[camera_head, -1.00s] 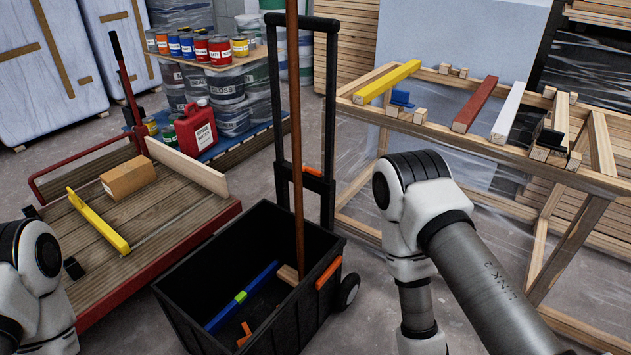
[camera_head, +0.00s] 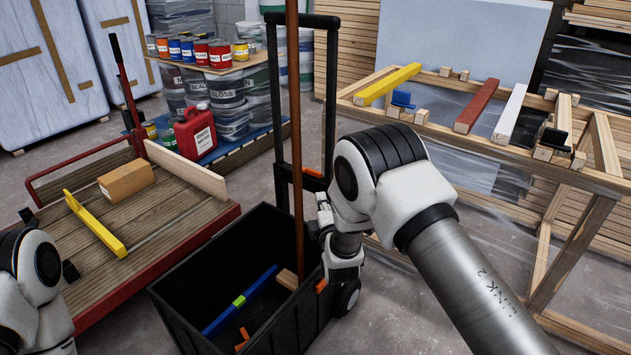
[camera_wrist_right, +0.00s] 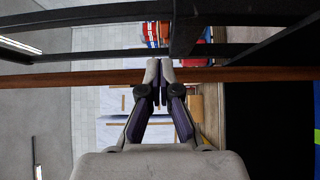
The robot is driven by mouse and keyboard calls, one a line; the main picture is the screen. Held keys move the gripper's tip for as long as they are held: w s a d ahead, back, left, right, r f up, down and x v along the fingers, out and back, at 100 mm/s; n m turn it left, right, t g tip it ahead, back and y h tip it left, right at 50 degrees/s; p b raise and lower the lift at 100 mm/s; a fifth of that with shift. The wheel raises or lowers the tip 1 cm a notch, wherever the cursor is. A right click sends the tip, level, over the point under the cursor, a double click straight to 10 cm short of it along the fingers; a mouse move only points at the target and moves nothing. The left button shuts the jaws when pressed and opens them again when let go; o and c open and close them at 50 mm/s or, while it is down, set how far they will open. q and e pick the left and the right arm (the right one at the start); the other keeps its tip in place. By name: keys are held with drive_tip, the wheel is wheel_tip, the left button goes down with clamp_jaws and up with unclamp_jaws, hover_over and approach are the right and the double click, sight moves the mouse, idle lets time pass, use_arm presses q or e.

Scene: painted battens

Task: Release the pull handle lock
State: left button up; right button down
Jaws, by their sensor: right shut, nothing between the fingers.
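The black pull handle (camera_head: 331,95) rises from the back of a black wheeled crate (camera_head: 215,262). A small orange piece (camera_head: 312,172) sits on its lower crossbar. Another orange piece (camera_head: 321,286) on the crate's right rim is mostly hidden by my right wrist. My right gripper (camera_head: 323,200) is just below the crossbar and right of the brown pole. In the right wrist view my right gripper (camera_wrist_right: 159,68) is shut and empty, its tips overlapping the brown pole (camera_wrist_right: 75,77) in the picture, with black handle bars (camera_wrist_right: 95,15) beyond. Contact cannot be told. My left gripper is out of view.
The brown pole (camera_head: 294,120) stands in the crate beside a blue batten (camera_head: 222,318). A flat cart (camera_head: 160,235) with a yellow bracket (camera_head: 95,225) is left. A wooden rack (camera_head: 450,133) with painted battens stands right. Paint cans (camera_head: 220,53) are behind.

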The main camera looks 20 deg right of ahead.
sight(317, 174)
drive_tip(key=w+b, duration=0.1)
drive_tip(key=w, duration=0.2)
drive_tip(key=w+b, duration=0.1)
drive_tip(key=w, duration=0.1)
drive_tip(key=w+d+b, duration=0.1)
drive_tip(key=w, duration=0.2)
drive_tip(key=shift+w+d+f+b, duration=0.1)
drive_tip(key=shift+w+f+b, duration=0.1)
drive_tip(key=shift+w+b, duration=0.15)
drive_tip(key=shift+w+r, duration=0.15)
drive_tip(key=shift+w, duration=0.3)
drive_tip(key=shift+d+r+p, duration=0.2)
drive_tip(key=shift+d+p, duration=0.1)
drive_tip(key=shift+p, duration=0.1)
drive_tip(key=shift+w+d+f, duration=0.1)
drive_tip(key=shift+d+f, duration=0.05)
drive_tip(key=shift+d, duration=0.05)
drive_tip(key=shift+f, duration=0.1)
